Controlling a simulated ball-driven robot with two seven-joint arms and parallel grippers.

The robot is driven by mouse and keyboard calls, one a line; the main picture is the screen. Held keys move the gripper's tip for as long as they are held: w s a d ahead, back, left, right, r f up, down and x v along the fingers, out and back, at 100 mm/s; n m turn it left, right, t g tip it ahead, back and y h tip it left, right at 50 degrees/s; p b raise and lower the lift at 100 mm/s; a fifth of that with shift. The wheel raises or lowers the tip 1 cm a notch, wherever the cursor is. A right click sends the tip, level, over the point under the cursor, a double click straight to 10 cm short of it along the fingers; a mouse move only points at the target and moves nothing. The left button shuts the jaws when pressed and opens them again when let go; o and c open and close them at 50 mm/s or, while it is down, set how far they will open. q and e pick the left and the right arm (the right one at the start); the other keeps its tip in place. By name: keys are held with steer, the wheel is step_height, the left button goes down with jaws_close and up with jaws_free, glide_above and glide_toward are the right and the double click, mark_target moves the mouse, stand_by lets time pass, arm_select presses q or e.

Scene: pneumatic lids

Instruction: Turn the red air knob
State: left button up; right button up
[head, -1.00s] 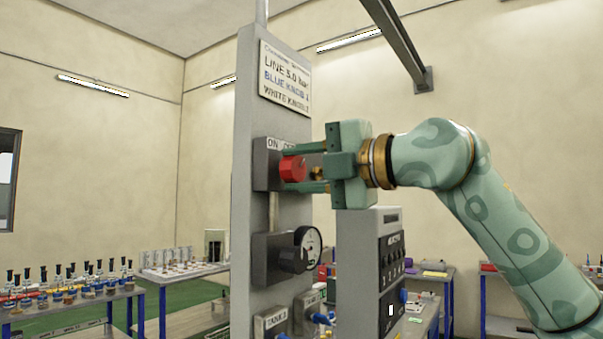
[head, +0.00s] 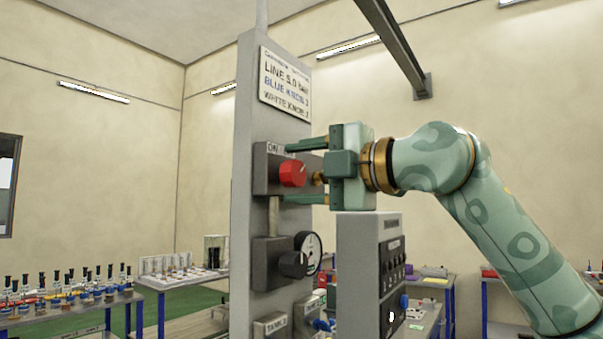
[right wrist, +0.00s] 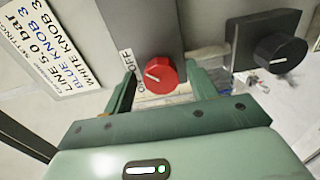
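The red air knob (head: 292,173) sits on a dark grey box (head: 262,170) on the tall grey panel, below an ON/OFF label. My right gripper (head: 287,172) is open, with one finger above the knob and one below it. Gaps show between fingers and knob. In the right wrist view the red knob (right wrist: 160,74) lies between the spread fingers (right wrist: 163,88), and its white mark is visible. OFF is readable beside it; the lettering by the mark is partly hidden by a finger. My left gripper is not in view.
A black knob (head: 293,264) and round gauge (head: 312,249) are lower on the panel (head: 245,110). A sign (head: 285,80) is above. A grey control cabinet (head: 358,270) stands below my gripper. Bottles (head: 70,290) stand on a table at left.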

stand_by(0.4)
steer(key=shift+s+d+f, duration=0.1)
steer(key=shift+s+d, duration=0.1)
steer(key=shift+d, duration=0.1)
steer(key=b+v, duration=0.2)
steer(key=v, duration=1.3)
steer(key=shift+d, duration=0.2)
steer(key=shift+s, duration=0.1)
